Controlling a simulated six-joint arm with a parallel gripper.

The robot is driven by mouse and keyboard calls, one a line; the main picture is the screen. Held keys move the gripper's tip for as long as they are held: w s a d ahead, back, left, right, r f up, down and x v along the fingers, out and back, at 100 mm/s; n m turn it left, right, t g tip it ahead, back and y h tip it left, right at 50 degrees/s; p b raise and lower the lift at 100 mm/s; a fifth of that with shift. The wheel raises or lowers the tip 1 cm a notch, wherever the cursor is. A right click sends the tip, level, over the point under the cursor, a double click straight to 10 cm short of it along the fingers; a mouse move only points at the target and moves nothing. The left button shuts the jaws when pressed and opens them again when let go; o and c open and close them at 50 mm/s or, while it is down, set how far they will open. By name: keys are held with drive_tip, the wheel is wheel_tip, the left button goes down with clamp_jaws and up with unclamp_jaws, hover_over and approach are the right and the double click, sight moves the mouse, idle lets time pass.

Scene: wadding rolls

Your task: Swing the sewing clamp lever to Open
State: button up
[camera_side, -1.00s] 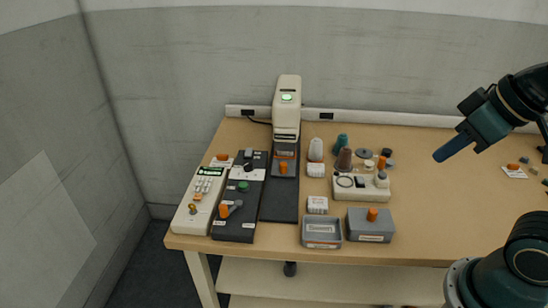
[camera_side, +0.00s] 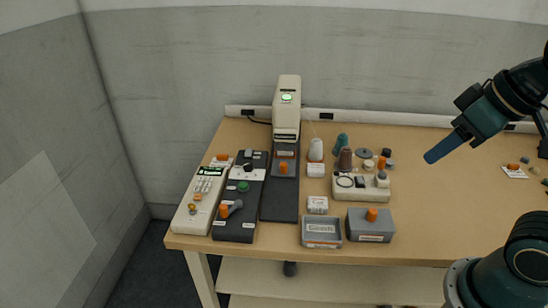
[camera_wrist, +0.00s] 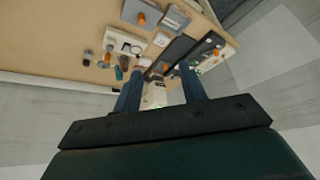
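A dark control panel (camera_side: 234,228) lies at the table's left side in the side view. On its lower part is a short grey lever (camera_side: 235,207) with an orange knob (camera_side: 223,211) at its left; the labels are too small to read. I cannot tell for sure that this is the clamp lever. My gripper (camera_side: 429,158) is in the air at the right, well apart from the panel. In the wrist view my gripper (camera_wrist: 160,70) has its two blue fingers apart with nothing between them.
A cream sewing machine (camera_side: 287,105) stands behind the panel, with a cream keypad unit (camera_side: 200,200) to the panel's left. Spools (camera_side: 344,158), a grey tray (camera_side: 322,246) and a grey box (camera_side: 370,236) stand to the right. The table's right part is mostly clear.

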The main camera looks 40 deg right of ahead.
drive_tip(key=w+a+r+m+g, duration=0.1)
drive_tip(key=w+r, duration=0.1)
drive_tip(key=w, duration=0.3)
drive_tip(key=w+a+r+m+g, duration=0.1)
drive_tip(key=w+a+r, duration=0.1)
drive_tip(key=w, duration=0.3)
drive_tip(key=m+g, duration=0.4)
drive_tip(key=m, duration=0.3)
hover_over(223, 206)
wheel_tip(223, 206, down, 17)
drive_tip(key=shift+f, duration=0.15)
drive_tip(key=shift+f, duration=0.1)
wheel_tip(223, 206, down, 14)
drive_tip(key=shift+r, duration=0.2)
